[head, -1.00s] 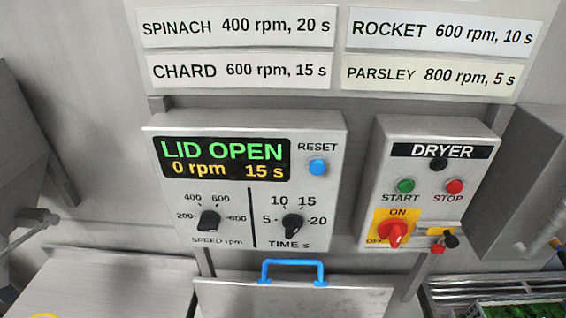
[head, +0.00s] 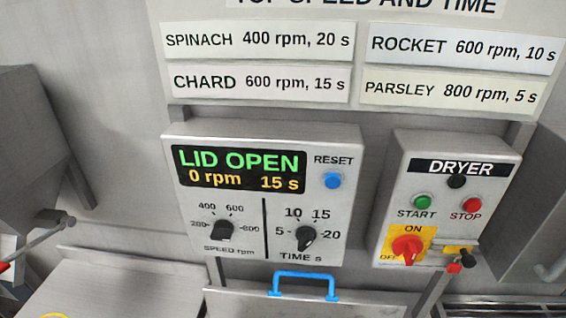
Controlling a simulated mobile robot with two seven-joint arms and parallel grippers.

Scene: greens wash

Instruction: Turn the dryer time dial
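The dryer time dial (head: 306,238) is a black knob on the right half of the grey control panel (head: 345,148), with marks 5, 10, 15 and 20 around it. Its pointer tilts up and right, toward the 15 mark. The display (head: 238,170) above reads "LID OPEN", "0 rpm" and "15 s". The speed dial (head: 222,230) sits left of it, with marks from 200 to 800. Neither of my grippers is in the head view, and nothing touches the time dial.
A blue reset button (head: 333,181) is right of the display. The dryer box (head: 400,165) has start, stop and a red switch (head: 406,249). A blue handle (head: 304,277) stands on the metal lid below. A sign (head: 358,65) lists speeds and times.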

